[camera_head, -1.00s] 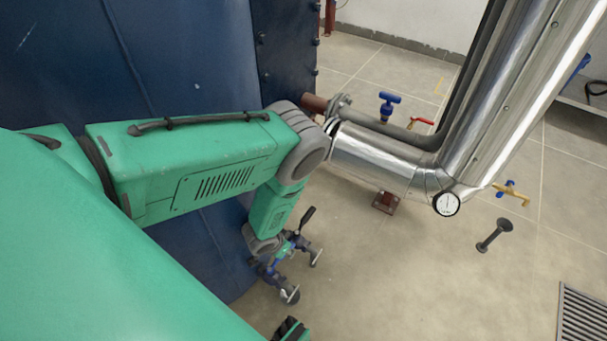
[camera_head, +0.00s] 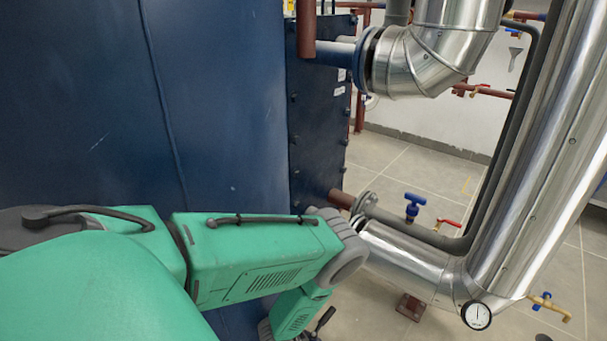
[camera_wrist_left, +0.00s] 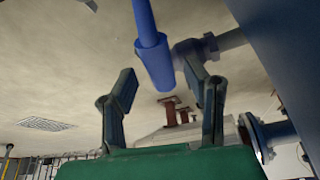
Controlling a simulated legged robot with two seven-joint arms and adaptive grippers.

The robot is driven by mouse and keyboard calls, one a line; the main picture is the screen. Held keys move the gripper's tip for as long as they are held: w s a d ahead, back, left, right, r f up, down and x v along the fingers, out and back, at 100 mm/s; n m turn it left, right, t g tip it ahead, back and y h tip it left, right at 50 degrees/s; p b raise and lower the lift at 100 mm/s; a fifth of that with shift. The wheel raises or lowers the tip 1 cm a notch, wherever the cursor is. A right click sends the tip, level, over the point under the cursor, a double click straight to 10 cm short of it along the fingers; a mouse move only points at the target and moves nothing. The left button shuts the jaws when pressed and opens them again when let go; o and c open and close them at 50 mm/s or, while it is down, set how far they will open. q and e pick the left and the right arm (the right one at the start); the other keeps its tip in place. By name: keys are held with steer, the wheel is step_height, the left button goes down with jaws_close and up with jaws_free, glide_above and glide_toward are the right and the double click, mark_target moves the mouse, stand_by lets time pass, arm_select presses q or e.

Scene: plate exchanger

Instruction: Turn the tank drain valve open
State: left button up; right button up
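A blue lever handle (camera_wrist_left: 150,45) comes down from the top of the left wrist view, its thicker end between the fingertips of my left gripper (camera_wrist_left: 160,76). I take it for the drain valve's handle, though no label shows. The two fingers stand apart on either side of it, and no contact shows. A grey pipe fitting (camera_wrist_left: 195,50) is just right of the handle. In the head view my left forearm reaches down beside the blue tank (camera_head: 90,110), and its gripper is cut off below. My right gripper is not in view.
A blue T-handle valve (camera_head: 413,207), a red lever (camera_head: 447,223) and a brass tap (camera_head: 548,305) are to the right. A shiny insulated pipe (camera_head: 405,262) with a gauge (camera_head: 476,315) runs close to my left arm. Open floor (camera_head: 398,325) lies below.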

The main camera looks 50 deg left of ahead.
arm_select(q)
steer(key=shift+r, duration=0.1)
steer(key=v, duration=0.7)
steer(key=shift+s+r, duration=0.1)
steer(key=shift+a, duration=0.1)
jaws_close()
steer(key=shift+w+a+n+y, duration=0.25)
steer(key=shift+w+n+y, duration=0.15)
steer(key=shift+n, duration=0.4)
steer(key=n+g+y+p, duration=0.1)
steer(key=n, duration=0.4)
steer(key=w+d+r+n+g+y+p, duration=0.1)
steer(key=n, duration=0.5)
steer(key=r+n+g+y+p, duration=0.1)
steer(key=n+g, duration=0.1)
steer(key=n, duration=0.3)
steer(key=shift+w+d+n, duration=0.3)
steer(key=shift+w, duration=0.1)
steer(key=b+x, duration=0.4)
steer(key=x, duration=0.5)
steer(key=shift+a, duration=0.25)
